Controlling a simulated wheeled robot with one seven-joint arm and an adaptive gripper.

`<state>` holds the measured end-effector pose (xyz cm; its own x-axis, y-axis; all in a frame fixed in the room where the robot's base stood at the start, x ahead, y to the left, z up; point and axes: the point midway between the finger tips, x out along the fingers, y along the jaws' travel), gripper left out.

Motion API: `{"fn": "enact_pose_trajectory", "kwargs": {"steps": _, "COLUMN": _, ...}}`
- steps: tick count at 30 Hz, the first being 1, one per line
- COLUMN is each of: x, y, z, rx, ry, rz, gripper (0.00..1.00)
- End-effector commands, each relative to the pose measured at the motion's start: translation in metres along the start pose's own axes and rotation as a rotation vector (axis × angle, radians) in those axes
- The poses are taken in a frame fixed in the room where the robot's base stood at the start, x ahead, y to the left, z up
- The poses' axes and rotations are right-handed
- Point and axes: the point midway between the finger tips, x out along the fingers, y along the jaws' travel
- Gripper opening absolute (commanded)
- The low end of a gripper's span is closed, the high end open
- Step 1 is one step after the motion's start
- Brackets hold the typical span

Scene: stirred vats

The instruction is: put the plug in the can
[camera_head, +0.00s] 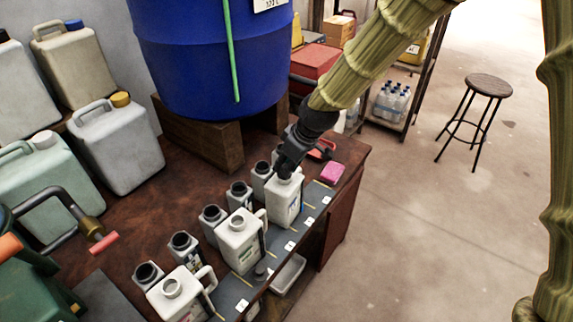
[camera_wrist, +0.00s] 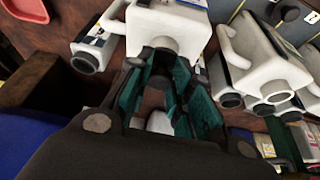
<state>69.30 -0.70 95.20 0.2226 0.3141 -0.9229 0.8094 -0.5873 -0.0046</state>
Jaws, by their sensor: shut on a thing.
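My gripper (camera_head: 285,172) is over the farthest white can (camera_head: 283,207) of the row on the bench, its tips down at the can's top. In the wrist view the teal-padded fingers (camera_wrist: 162,62) are close together at the mouth of this white can (camera_wrist: 172,22). They are shut on a small dark piece, seemingly the plug, mostly hidden between the fingertips. I cannot tell how far it is in the mouth. The can stands upright. Another small dark plug-like piece (camera_head: 261,271) is on the grey strip nearer the front.
Two more white cans, a middle one (camera_head: 239,241) and a near one (camera_head: 180,298), stand in line. Several dark-mouthed bottles (camera_head: 211,215) stand behind them. A blue vat (camera_head: 208,50) rises close by. A pink block (camera_head: 332,173) and a white tray (camera_head: 288,273) are near the bench edge.

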Motion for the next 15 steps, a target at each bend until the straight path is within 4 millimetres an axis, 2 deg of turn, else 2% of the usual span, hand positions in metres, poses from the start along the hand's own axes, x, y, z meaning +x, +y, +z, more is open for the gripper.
{"fn": "enact_pose_trajectory", "kwargs": {"steps": 5, "x": 0.0017, "y": 0.0000, "z": 0.0007, "rx": 0.000, "ry": 0.000, "rz": 0.000, "gripper": 0.02}}
{"fn": "enact_pose_trajectory", "kwargs": {"steps": 6, "x": 0.0014, "y": 0.0001, "z": 0.0005, "rx": 0.000, "ry": 0.000, "rz": 0.000, "gripper": 0.29}}
{"fn": "enact_pose_trajectory", "kwargs": {"steps": 9, "x": 0.0014, "y": 0.0000, "z": 0.0005, "rx": 0.000, "ry": 0.000, "rz": 0.000, "gripper": 0.47}}
{"fn": "enact_pose_trajectory", "kwargs": {"steps": 15, "x": 0.0014, "y": 0.0000, "z": 0.0004, "rx": 0.000, "ry": 0.000, "rz": 0.000, "gripper": 0.47}}
